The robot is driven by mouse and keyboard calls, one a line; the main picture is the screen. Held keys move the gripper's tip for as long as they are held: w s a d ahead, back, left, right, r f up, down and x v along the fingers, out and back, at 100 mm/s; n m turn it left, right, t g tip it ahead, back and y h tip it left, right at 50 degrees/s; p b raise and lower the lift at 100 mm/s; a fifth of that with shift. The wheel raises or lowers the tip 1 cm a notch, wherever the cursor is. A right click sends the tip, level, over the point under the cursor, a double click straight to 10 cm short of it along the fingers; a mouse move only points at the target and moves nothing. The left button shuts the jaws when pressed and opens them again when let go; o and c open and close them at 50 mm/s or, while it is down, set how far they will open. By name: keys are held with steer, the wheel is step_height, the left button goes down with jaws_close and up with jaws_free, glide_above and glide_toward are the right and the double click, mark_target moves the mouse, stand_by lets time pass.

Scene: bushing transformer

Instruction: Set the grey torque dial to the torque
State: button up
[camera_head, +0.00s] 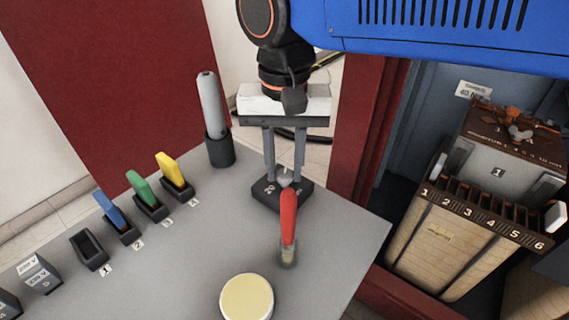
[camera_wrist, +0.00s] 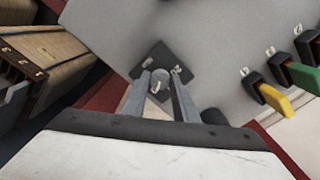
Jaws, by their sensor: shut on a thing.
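The grey torque dial (camera_wrist: 159,78) is a small knob on a black base plate (camera_head: 268,196) lying on the grey table. Its printed marks read about 20 on the left and 40 on the right in the head view. My gripper (camera_head: 285,177) points down over the plate, its two fingers on either side of the knob and shut on it. It also shows in the wrist view (camera_wrist: 158,84). The fingers partly hide the knob, and its exact pointing direction is hard to read. A white label (camera_head: 473,90) on the cabinet's back wall seems to read 40 N, partly illegible.
A red-handled tool (camera_head: 288,218) stands close in front of the plate. A grey cylinder (camera_head: 210,105) stands in a black holder behind left. Blue, green and yellow pieces (camera_head: 141,187) sit in slots at left. A round cream-topped item (camera_head: 247,298) is in front. The transformer (camera_head: 450,240) is right.

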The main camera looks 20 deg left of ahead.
mark_target(285, 173)
steer(key=o, duration=1.1)
steer(key=shift+c, duration=0.2)
steer(key=shift+r, duration=0.15)
step_height(285, 173, up, 17)
